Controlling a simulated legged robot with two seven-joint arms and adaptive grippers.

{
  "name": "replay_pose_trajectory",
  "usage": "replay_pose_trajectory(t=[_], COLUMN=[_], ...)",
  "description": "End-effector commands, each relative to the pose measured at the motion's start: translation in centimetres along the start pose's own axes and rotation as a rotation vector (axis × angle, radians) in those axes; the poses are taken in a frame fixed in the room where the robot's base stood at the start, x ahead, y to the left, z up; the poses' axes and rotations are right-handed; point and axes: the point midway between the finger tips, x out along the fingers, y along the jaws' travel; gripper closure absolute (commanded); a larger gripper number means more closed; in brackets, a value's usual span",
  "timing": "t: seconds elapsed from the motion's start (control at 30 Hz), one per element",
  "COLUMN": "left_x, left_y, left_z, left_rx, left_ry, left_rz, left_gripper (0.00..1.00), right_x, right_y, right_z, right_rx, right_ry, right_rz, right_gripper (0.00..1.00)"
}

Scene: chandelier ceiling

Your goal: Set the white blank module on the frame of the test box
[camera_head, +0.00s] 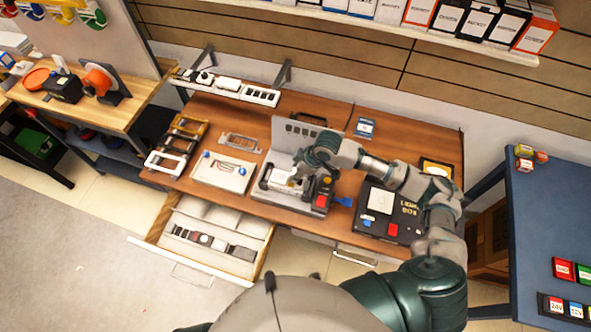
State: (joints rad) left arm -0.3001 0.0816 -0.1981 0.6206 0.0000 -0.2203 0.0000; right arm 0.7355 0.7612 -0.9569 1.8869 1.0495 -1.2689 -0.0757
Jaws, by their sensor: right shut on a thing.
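The test box (262,202) stands on the brown table with its grey lid raised at the back. A dark frame and red and yellow parts show in it. My right gripper (296,178) comes in from the right and reaches down over the middle of the box. It is shut on a small white piece, which looks like the white blank module (281,175). The gripper hides part of the piece and the frame, so I cannot tell whether they touch. My left gripper is not in view.
Left of the box lie a white tray (222,181) with wires and several small frames (166,162). A black box with lettering (366,219) lies to the right, below my arm. An open drawer (195,254) sticks out at the front left. A shelf (228,84) hangs behind.

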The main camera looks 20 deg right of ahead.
Motion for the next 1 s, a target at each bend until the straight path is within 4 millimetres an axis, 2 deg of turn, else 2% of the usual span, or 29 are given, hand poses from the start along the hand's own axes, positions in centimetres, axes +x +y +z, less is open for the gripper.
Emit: replay_pose_trajectory(t=[0.17,0.6,1.0], left_x=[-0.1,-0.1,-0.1], left_y=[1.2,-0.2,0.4], left_z=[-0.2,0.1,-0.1], left_rx=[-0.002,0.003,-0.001], left_ry=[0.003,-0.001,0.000], left_rz=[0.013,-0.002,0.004], left_gripper=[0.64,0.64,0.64], right_x=[0.1,0.2,1.5], right_y=[-0.2,-0.1,-0.2], right_z=[-0.2,0.0,0.4], right_rx=[-0.001,0.000,0.001], right_ry=[-0.001,0.000,-0.001], right_rz=[0.002,0.000,-0.001], right_gripper=[1.00,1.00,1.00])
